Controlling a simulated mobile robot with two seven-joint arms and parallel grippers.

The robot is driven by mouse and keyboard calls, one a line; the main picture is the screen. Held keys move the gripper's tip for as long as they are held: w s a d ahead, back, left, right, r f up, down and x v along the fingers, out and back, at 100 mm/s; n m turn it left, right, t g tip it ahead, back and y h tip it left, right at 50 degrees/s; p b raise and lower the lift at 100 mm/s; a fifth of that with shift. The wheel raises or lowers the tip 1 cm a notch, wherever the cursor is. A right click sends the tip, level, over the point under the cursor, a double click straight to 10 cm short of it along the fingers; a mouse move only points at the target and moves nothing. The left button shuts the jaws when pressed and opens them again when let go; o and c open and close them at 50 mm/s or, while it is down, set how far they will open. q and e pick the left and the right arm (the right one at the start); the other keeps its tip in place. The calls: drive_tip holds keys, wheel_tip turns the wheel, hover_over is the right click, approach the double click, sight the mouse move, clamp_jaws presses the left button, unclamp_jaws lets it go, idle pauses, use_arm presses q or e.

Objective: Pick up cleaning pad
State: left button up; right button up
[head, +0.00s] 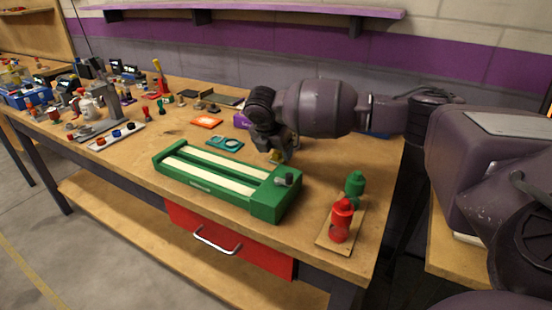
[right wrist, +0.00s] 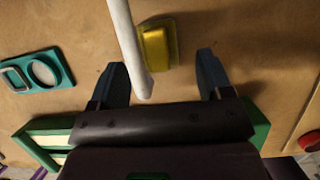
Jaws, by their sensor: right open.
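A yellow pad (right wrist: 154,45), which I take to be the cleaning pad, lies on the wooden table in the right wrist view. In the head view only a bit of yellow (head: 275,156) shows at my right gripper (head: 281,158). In the right wrist view my right gripper (right wrist: 161,75) is open and empty. The pad lies ahead of its fingertips, roughly in line with the gap between them. A white rod (right wrist: 127,45) crosses this view and overlaps the pad's left edge. My left gripper is not in view.
The green slot track (head: 230,173) lies in front of my right gripper. A teal holder (head: 225,143) and an orange tray (head: 206,122) lie to its left. Clutter fills the table's far left.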

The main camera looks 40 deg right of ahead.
drive_tip(key=shift+x, duration=0.95)
drive_tip(key=shift+f, duration=0.1)
drive_tip(key=shift+r, duration=0.25)
drive_tip(key=c, duration=1.1)
drive_tip(key=shift+a+r, duration=0.1)
drive_tip(key=a+r, duration=0.1)
drive_tip(key=s+a+r+p, duration=0.1)
drive_tip(key=a+r, duration=0.1)
drive_tip(key=a, duration=0.1)
drive_tip(key=shift+s+a+r+p, duration=0.1)
drive_tip(key=shift+s+r+p, duration=0.25)
drive_tip(key=shift+r+p, duration=0.05)
drive_tip(key=s+a+r, duration=0.1)
drive_tip(key=a, duration=0.1)
drive_tip(key=s+a+r+p, duration=0.1)
drive_tip(key=a, duration=0.2)
drive_tip(key=s+a+r+p, duration=0.1)
drive_tip(key=a, duration=0.1)
drive_tip(key=shift+s+a+r, duration=0.15)
drive_tip(key=shift+a+r, duration=0.2)
drive_tip(key=shift+r, duration=0.05)
drive_tip(key=shift+s+a+r, duration=0.1)
drive_tip(key=shift+s+a, duration=0.05)
drive_tip(key=shift+a, duration=0.25)
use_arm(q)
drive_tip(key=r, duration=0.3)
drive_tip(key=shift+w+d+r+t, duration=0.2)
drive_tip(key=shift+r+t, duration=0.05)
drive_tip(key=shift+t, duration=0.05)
